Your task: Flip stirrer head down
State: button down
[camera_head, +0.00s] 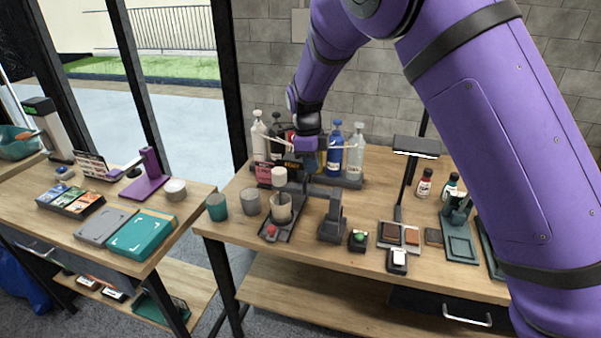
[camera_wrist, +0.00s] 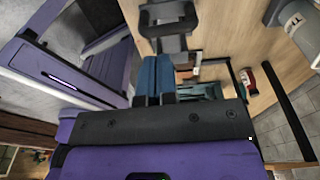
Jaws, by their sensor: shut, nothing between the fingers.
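The stirrer is a dark grey device on the right-hand workbench; its upright part (camera_head: 332,222) stands just right of a cup (camera_head: 281,207) on a dark base with a red button (camera_head: 271,231). I cannot tell clearly how its head is tilted. My gripper (camera_head: 309,170) points down above and behind the cup and upright, its fingers shut with nothing between them. In the wrist view my blue fingertips (camera_wrist: 155,70) are together, just below a dark grey bracket-like part (camera_wrist: 168,22) that looks like part of the stirrer. Whether they touch it is unclear.
Several bottles (camera_head: 355,151) stand in a rack behind my gripper. A teal cup (camera_head: 217,207) and a grey cup (camera_head: 250,201) stand left of the stirrer. A green-button box (camera_head: 358,240) and a lamp (camera_head: 416,146) are to its right. A second table (camera_head: 100,225) stands left.

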notch_tip(320, 180, up, 11)
jog(key=a, duration=0.1)
jog(key=shift+w, duration=0.3)
